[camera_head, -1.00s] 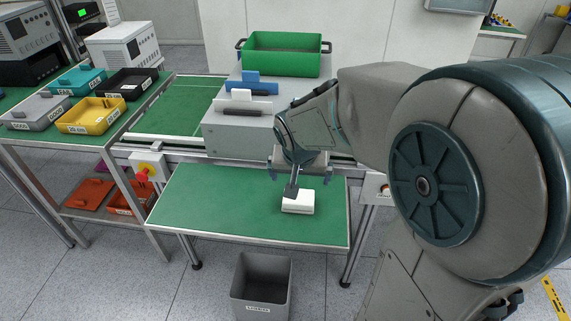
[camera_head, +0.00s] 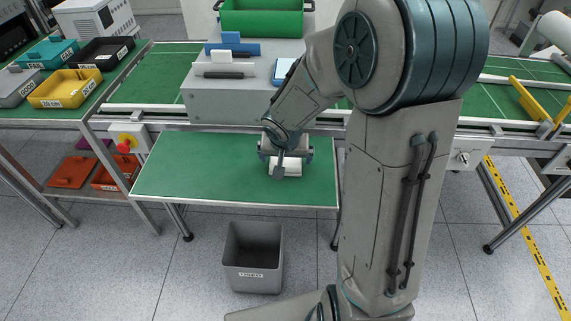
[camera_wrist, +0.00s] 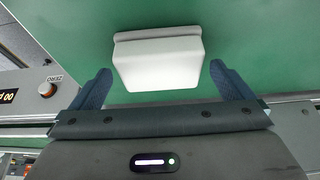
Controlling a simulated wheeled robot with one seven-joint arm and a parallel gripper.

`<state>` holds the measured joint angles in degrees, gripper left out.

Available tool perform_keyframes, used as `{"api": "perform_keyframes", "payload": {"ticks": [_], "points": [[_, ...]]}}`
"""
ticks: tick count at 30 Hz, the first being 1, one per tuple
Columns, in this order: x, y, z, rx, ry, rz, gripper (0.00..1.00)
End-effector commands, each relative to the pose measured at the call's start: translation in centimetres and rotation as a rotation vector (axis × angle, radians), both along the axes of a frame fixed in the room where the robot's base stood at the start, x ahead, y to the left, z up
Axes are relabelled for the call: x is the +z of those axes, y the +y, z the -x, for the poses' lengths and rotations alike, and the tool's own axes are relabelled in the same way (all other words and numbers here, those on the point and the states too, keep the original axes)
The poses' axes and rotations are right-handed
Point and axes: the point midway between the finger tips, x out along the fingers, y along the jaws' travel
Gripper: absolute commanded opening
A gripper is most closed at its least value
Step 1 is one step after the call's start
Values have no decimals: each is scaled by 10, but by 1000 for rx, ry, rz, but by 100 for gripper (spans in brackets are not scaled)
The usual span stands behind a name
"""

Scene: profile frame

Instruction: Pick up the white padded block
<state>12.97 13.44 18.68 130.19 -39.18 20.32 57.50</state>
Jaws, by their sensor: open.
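The white padded block (camera_head: 286,166) lies on the green top of the low bench (camera_head: 190,170) in the head view, partly hidden behind my gripper (camera_head: 283,160). In the wrist view, the white padded block (camera_wrist: 157,60) is a pale rounded box with a greyer strip along its far edge. My gripper (camera_wrist: 158,85) is open in the wrist view, with one dark blue finger at each side of the block's near end. Gaps of green show between the block and both fingers, and nothing is held.
A grey box fixture (camera_head: 225,100) with a blue and a white block stands behind the low bench. A grey bin (camera_head: 253,258) is on the floor in front. Trays, including a yellow one (camera_head: 65,88), sit on the left table. The bench's left part is clear.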

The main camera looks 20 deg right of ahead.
Motion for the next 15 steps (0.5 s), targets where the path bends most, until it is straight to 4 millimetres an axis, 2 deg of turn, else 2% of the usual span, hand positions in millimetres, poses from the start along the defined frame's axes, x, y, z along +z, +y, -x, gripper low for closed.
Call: {"api": "perform_keyframes", "payload": {"ticks": [1,3,11,12,15], "points": [[-8,-1,-3,0,1,0,100],[-12,-1,-5,1,-1,0,100],[-14,-2,-6,0,-2,0,100],[-14,-2,-6,0,-2,0,94],[-14,-2,-6,0,-2,0,67]]}}
